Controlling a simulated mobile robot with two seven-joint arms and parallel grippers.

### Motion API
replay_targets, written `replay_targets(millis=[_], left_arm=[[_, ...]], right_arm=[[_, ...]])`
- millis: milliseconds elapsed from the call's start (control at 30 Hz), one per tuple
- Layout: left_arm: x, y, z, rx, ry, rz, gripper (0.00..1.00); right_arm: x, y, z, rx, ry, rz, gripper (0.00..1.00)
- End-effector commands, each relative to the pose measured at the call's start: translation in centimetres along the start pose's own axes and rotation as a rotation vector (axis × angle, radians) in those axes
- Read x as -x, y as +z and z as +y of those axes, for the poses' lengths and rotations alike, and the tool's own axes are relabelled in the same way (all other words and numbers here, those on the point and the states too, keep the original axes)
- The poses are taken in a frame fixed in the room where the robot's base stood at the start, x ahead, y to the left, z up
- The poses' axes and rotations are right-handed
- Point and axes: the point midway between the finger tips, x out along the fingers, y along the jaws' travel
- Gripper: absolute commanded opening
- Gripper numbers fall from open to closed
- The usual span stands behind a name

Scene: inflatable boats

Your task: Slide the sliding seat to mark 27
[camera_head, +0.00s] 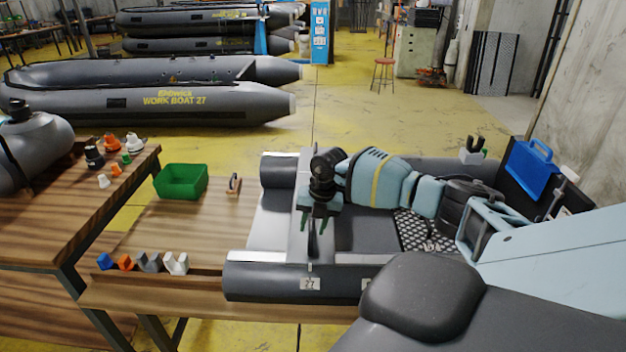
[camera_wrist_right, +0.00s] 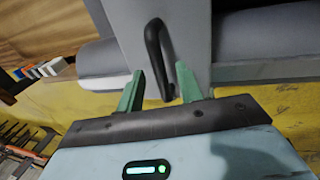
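The sliding seat (camera_head: 303,198) is a light grey plank lying across the grey inflatable boat (camera_head: 262,278). Its near end is just above the white mark 27 (camera_head: 310,284) on the near tube. A second white label (camera_head: 367,284) to the right is partly hidden. The right gripper (camera_head: 314,224) is over the seat, green fingers pointing down. In the right wrist view, the black handle (camera_wrist_right: 153,40) on the seat (camera_wrist_right: 187,30) reaches between the open fingers of the right gripper (camera_wrist_right: 160,70). A gap shows beside the handle, so no grip is visible.
The wooden table (camera_head: 150,235) carries a green bin (camera_head: 181,181), a small clamp-like item (camera_head: 234,185) and several small coloured parts (camera_head: 150,262) left of the boat. A blue case (camera_head: 530,165) stands at the right. More boats (camera_head: 150,103) lie behind, across open yellow floor.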

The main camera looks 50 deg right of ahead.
Motion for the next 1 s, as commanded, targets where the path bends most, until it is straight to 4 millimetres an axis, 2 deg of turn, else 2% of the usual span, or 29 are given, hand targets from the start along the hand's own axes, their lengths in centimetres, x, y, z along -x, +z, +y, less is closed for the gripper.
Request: replay_targets(millis=[233,500,700,1000], left_arm=[[0.0,-0.1,0.0,-0.001,0.0,0.001,0.36],[0.1,-0.2,0.0,-0.001,-0.001,0.004,0.36],[0.1,-0.2,0.0,-0.001,-0.001,0.004,0.36],[0.1,-0.2,0.0,-0.001,-0.001,0.003,0.36]], right_arm=[[0.9,0.0,0.0,0.001,0.0,0.0,0.36],[5.1,0.1,0.0,0.001,0.001,-0.002,0.36],[7.3,0.0,0.0,0.0,0.001,-0.002,0.36],[7.8,0.0,0.0,0.0,0.0,0.0,0.36]])
